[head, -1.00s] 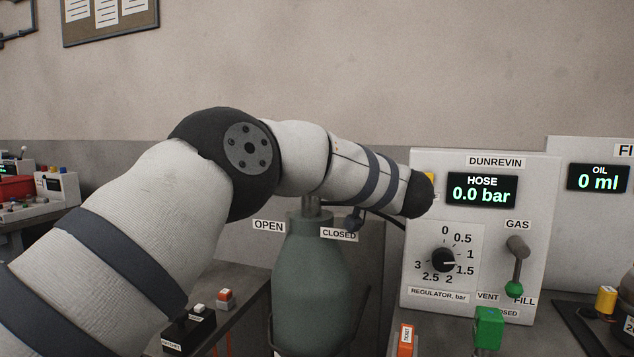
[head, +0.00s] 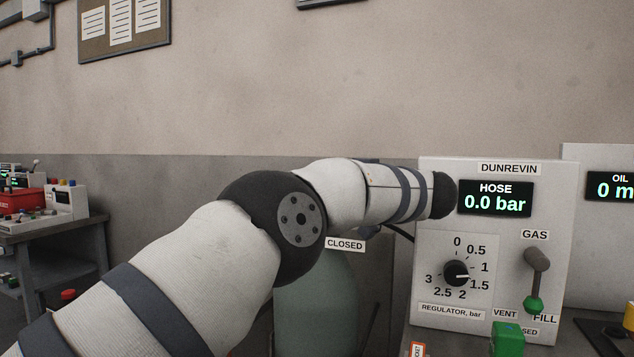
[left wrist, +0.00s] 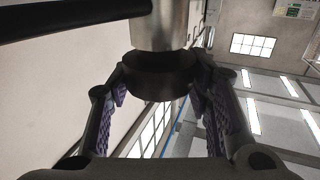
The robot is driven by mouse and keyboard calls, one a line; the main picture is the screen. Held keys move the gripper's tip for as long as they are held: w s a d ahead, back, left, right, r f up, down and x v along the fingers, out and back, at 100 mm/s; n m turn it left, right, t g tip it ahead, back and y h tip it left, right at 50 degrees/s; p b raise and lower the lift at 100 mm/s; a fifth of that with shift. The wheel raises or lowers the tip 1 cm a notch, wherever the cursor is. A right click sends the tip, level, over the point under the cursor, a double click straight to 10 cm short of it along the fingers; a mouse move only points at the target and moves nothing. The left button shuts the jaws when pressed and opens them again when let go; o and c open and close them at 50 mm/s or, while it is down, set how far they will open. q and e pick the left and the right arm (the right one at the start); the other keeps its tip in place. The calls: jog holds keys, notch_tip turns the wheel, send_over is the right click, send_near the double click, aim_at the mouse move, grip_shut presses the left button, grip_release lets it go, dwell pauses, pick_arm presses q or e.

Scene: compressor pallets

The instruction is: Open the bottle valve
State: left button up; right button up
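The green gas bottle (head: 318,300) stands behind my left arm in the head view, its top and valve mostly hidden. A "CLOSED" label (head: 345,244) shows above its right shoulder; no "OPEN" label is visible. A small dark part (head: 371,231) sticks out beneath my forearm. In the left wrist view, the fingers of my left gripper (left wrist: 160,85) lie on either side of a black round piece (left wrist: 160,76) below a silver cylinder (left wrist: 168,25). Whether both fingers touch it is unclear. A black bar (left wrist: 70,14) extends left. My right gripper is not in view.
Right of the bottle stands the Dunrevin panel (head: 425,260), with a display (head: 495,198) reading 0.0 bar, a regulator dial (head: 456,273) and a gas lever (head: 535,280). A green block (head: 507,338) is in front. A side table (head: 40,235) stands far left.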

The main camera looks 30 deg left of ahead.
pick_arm(q)
jog(key=o, duration=0.3)
jog(key=shift+a, duration=0.15)
jog(key=s+d, duration=0.1)
jog(key=d, duration=1.1)
jog(key=shift+s, duration=0.35)
